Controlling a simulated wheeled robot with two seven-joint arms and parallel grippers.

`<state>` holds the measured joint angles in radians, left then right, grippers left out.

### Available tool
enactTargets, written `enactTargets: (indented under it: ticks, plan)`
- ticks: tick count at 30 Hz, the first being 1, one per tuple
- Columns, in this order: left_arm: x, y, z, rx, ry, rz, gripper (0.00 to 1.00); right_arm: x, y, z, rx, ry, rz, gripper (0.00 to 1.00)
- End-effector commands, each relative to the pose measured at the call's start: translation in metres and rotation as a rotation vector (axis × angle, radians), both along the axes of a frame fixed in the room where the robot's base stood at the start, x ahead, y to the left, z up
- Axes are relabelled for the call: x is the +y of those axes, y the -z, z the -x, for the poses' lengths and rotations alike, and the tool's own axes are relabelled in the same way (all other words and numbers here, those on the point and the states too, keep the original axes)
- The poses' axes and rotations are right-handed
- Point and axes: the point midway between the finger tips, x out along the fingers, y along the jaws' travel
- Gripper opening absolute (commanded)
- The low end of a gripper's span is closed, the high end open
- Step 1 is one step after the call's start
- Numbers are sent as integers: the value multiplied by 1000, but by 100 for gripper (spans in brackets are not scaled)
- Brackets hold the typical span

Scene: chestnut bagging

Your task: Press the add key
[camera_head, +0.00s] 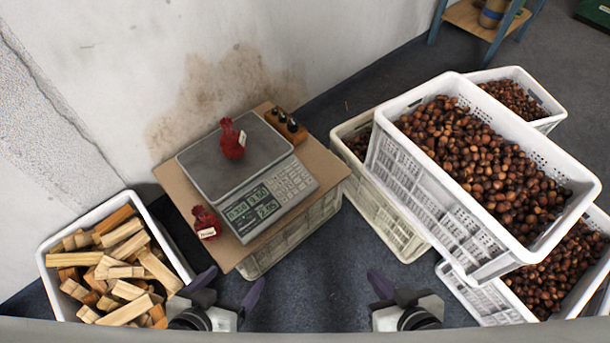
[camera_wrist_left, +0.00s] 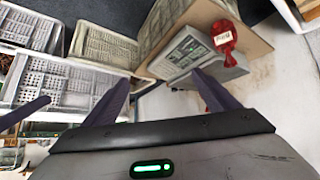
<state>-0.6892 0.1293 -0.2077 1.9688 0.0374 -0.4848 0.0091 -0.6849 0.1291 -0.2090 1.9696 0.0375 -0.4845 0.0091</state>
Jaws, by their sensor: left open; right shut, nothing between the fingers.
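The grey scale (camera_head: 222,150) stands on a cardboard sheet, with its lit green display (camera_head: 250,207) and keypad (camera_head: 277,187) on the front. Single keys are too small to read, so I cannot pick out the add key. A red net bag (camera_head: 231,140) with a white tag sits on the weighing plate. My left gripper (camera_head: 235,278) is open and empty, in front of and below the scale, apart from it. In the left wrist view the scale's panel (camera_wrist_left: 182,55) shows beyond the open fingers (camera_wrist_left: 160,78). My right gripper (camera_head: 375,276) is shut and empty, to the right of the scale.
A second red bag (camera_head: 204,222) lies on the cardboard (camera_head: 325,172) left of the display. A crate of wood blocks (camera_head: 182,262) stands at left. Crates of chestnuts (camera_head: 440,215) are stacked at right. Dark floor is clear between my grippers.

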Motion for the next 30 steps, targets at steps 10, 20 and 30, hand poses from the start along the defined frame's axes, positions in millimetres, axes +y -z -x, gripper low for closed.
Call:
enactTargets:
  ticks: [10, 20, 30]
  plan:
    - [0, -2, -4, -6, 0, 0, 81, -1, 0, 1, 1, 1, 0, 0]
    - [0, -1, -3, -6, 0, 0, 52, -1, 1, 1, 2, 2, 1, 0]
    - [0, -1, -3, -6, 0, 0, 0, -1, 1, 1, 2, 2, 1, 0]
